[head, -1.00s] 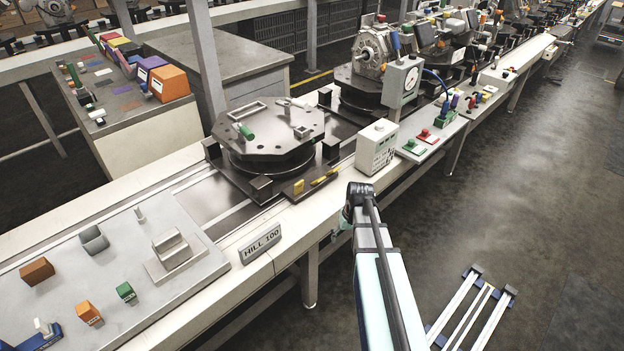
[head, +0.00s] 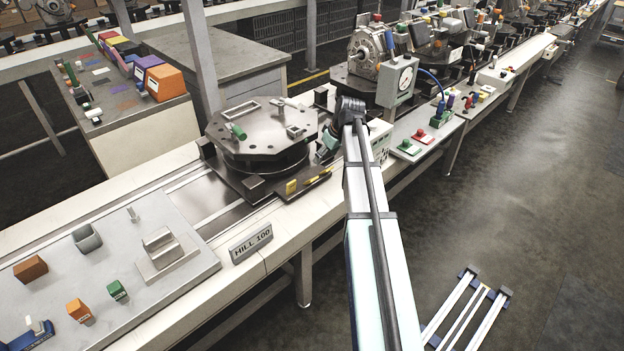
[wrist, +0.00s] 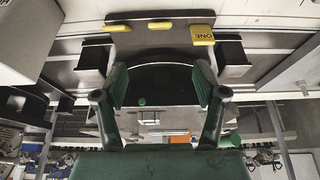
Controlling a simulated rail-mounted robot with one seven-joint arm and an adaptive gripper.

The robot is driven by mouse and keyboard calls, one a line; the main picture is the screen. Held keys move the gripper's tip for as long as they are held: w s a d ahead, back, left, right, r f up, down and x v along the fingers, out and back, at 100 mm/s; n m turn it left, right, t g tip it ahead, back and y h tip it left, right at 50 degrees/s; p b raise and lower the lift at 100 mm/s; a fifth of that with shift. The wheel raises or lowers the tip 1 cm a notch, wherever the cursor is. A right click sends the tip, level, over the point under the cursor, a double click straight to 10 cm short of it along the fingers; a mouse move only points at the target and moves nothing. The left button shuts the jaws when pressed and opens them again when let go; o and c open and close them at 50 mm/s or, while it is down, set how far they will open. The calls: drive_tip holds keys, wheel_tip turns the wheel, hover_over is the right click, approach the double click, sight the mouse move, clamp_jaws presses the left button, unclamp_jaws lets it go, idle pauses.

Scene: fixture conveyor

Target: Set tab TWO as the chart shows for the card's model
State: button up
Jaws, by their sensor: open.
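Yellow tabs sit on a dark plate at the front of the octagonal fixture (head: 262,135). In the wrist view the right tab (wrist: 203,34) reads ONE, upside down, and shows a broader face than the middle tab (wrist: 160,25) and left tab (wrist: 116,27). I read no label on those two, so I cannot tell which is TWO. My gripper (wrist: 160,88) is open and empty, its green pads apart below the tabs in that view. In the head view my gripper (head: 328,146) is beside the fixture's right side. A sign (head: 251,243) reads MILL 100. I cannot make out a chart.
A white box (head: 380,139) stands right of the fixture, partly hidden by my arm. A grey tray (head: 120,250) with coloured blocks lies at the left. A gauge box (head: 398,80) and a panel with red and green buttons (head: 421,133) stand farther right.

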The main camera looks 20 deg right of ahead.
sight(313, 179)
drive_tip(key=p+x, duration=0.3)
drive_tip(key=x, duration=1.3)
drive_tip(key=c, duration=1.1)
